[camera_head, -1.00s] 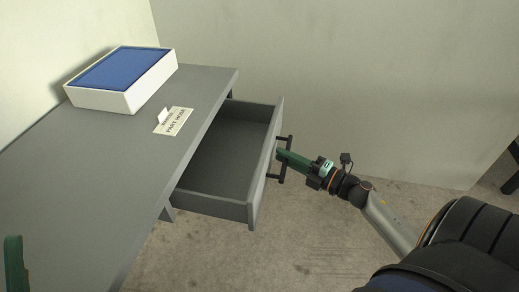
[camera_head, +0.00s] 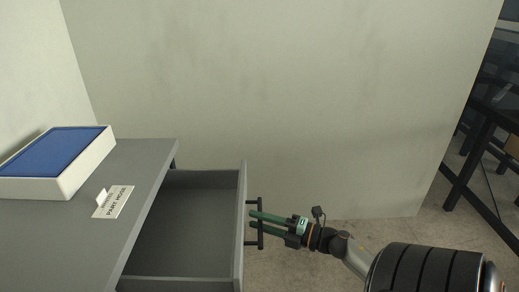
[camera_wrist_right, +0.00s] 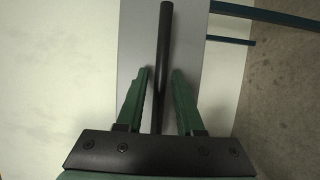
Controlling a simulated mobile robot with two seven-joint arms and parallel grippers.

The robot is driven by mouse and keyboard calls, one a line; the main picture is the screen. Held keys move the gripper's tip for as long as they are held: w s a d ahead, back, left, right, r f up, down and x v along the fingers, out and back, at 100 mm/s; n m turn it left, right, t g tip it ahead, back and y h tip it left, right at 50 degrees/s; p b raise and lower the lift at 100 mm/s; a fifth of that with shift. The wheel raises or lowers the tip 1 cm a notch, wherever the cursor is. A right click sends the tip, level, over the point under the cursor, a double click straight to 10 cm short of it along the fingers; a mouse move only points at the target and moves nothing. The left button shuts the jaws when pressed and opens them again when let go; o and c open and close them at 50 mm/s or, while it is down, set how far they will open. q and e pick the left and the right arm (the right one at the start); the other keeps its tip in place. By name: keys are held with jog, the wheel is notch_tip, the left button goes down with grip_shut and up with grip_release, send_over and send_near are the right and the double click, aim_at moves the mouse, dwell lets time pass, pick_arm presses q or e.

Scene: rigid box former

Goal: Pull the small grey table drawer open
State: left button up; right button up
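The grey table drawer (camera_head: 190,225) stands well out from the grey table (camera_head: 150,160), its inside bare where I see it. Its black bar handle (camera_head: 261,241) is on the front panel (camera_head: 240,215). My right gripper (camera_head: 252,218) is at the handle, with its two green fingers parted. In the right wrist view the handle bar (camera_wrist_right: 165,35) runs between the fingers (camera_wrist_right: 162,74), with a visible gap on the left finger's side. The fingers do not look clamped on it. My left gripper is out of view.
A white box with a blue inside (camera_head: 60,160) and a small printed card (camera_head: 113,202) are on the tabletop. A pale wall (camera_head: 290,90) is behind. A dark frame (camera_head: 470,160) stands at the far right. Floor right of the drawer is clear.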

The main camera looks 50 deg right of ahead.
jog(key=shift+o, duration=0.7)
jog(key=p+v, duration=0.2)
jog(key=v, duration=1)
jog(key=shift+s, duration=0.2)
jog(key=shift+d, duration=0.1)
